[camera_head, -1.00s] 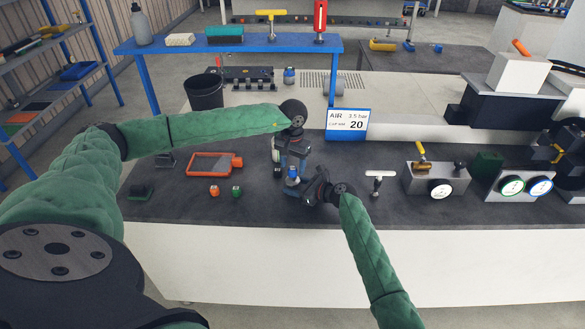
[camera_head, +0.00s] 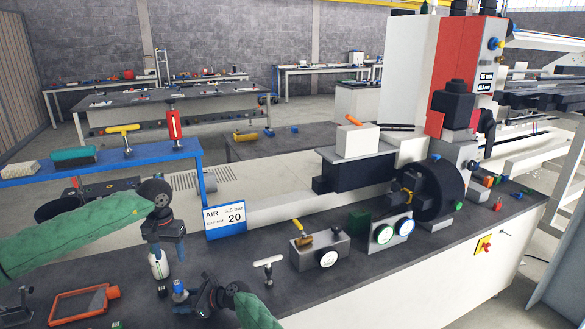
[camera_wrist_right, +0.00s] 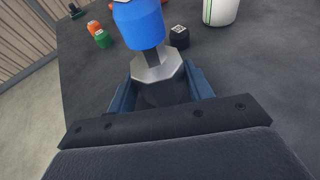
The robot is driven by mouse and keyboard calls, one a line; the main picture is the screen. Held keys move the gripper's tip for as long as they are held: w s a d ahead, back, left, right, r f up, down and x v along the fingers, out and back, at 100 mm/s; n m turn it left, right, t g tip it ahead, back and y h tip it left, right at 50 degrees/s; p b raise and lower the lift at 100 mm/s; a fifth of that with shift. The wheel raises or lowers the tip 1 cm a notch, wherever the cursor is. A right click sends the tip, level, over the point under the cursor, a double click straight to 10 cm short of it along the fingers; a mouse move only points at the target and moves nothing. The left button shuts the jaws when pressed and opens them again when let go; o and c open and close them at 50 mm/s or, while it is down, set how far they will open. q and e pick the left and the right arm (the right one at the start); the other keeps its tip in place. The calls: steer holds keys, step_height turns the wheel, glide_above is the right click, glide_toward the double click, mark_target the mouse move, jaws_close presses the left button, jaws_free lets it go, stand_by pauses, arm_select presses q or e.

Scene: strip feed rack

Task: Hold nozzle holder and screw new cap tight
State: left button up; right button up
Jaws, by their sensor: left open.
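The nozzle holder is a silver hex collar (camera_wrist_right: 157,68) above a dark lower body, with a blue cylindrical part (camera_wrist_right: 139,24) on top. In the head view its blue part (camera_head: 180,288) stands low at the left, above the dark bench. My right gripper (camera_wrist_right: 160,92) has a finger on each side of the dark lower body and is shut on it. The contact is partly hidden. My left gripper (camera_head: 165,240) is open above and slightly left of the holder, apart from the blue part. I cannot tell whether the blue part is the new cap.
A white bottle with a green stripe (camera_head: 158,262) stands close behind the holder. A black cap-like piece (camera_wrist_right: 180,36), a green one (camera_wrist_right: 103,38) and an orange one (camera_wrist_right: 94,27) lie nearby. An orange-framed tray (camera_head: 84,303) is left; a T-handle tool (camera_head: 267,263) and gauge block (camera_head: 320,252) are right.

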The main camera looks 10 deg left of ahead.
steer(key=o, duration=0.7)
steer(key=shift+c, duration=0.2)
steer(key=c, duration=0.7)
steer(key=shift+o, duration=0.2)
steer(key=shift+d, duration=0.15)
steer(key=p+v, duration=0.3)
steer(key=shift+d+r, duration=0.15)
steer(key=shift+r, duration=0.05)
steer(key=shift+p+v, duration=1.75)
steer(key=shift+v, duration=0.35)
steer(key=shift+f, duration=0.1)
